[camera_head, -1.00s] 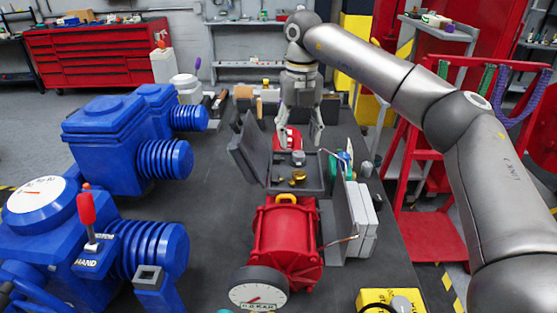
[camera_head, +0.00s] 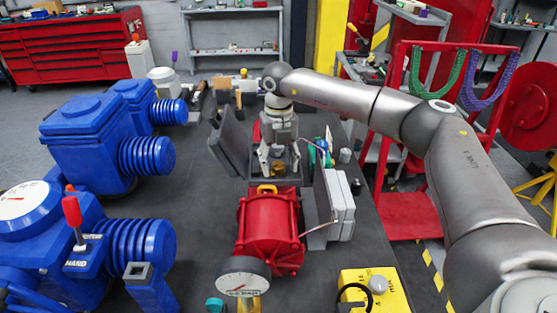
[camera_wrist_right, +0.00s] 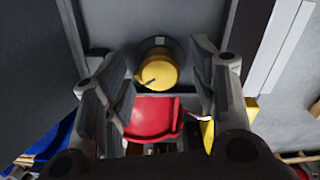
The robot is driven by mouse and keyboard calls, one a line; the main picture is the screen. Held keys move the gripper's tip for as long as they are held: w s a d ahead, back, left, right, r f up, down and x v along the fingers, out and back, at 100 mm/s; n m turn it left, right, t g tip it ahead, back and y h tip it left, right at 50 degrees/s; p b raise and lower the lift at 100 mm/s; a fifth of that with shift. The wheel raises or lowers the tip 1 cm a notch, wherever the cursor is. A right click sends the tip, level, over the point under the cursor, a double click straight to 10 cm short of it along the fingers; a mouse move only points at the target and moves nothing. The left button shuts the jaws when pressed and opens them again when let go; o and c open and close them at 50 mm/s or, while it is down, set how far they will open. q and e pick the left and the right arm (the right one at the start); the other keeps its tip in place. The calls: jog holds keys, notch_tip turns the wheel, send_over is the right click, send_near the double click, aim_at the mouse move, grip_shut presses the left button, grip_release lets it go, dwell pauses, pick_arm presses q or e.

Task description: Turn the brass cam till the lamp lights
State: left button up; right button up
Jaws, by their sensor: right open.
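The brass cam (camera_head: 279,171) sits inside the open grey housing behind the red actuator (camera_head: 270,230). It also shows in the right wrist view (camera_wrist_right: 158,70) as a round, yellow-gold piece with a dark slot or mark at its left. My right gripper (camera_head: 279,164) points down into the housing with its fingers spread. In the wrist view the fingers stand to the left and right of the cam, with gaps on both sides. In the head view the gripper partly hides the housing. I cannot make out a lit lamp. My left gripper is out of view.
Raised grey covers stand left (camera_head: 230,142) and right (camera_head: 341,204) of the housing. Blue actuators (camera_head: 92,150) fill the left of the table. A yellow box with a grey knob (camera_head: 368,288) is at the front. A red part (camera_wrist_right: 152,118) lies below the cam in the wrist view.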

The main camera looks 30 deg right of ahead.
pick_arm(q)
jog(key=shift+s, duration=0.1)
pick_arm(e)
jog(key=shift+c, duration=0.3)
jog(key=c, duration=1)
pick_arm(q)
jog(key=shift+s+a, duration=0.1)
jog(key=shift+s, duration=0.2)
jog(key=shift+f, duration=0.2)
pick_arm(e)
jog(key=shift+m, duration=0.3)
jog(key=shift+m+b, duration=0.5)
jog(key=shift+m, duration=0.4)
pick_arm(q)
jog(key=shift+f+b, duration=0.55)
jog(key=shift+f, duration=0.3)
pick_arm(e)
jog(key=shift+m, duration=2.2)
jog(key=o, duration=1.1)
jog(key=shift+c, duration=0.2)
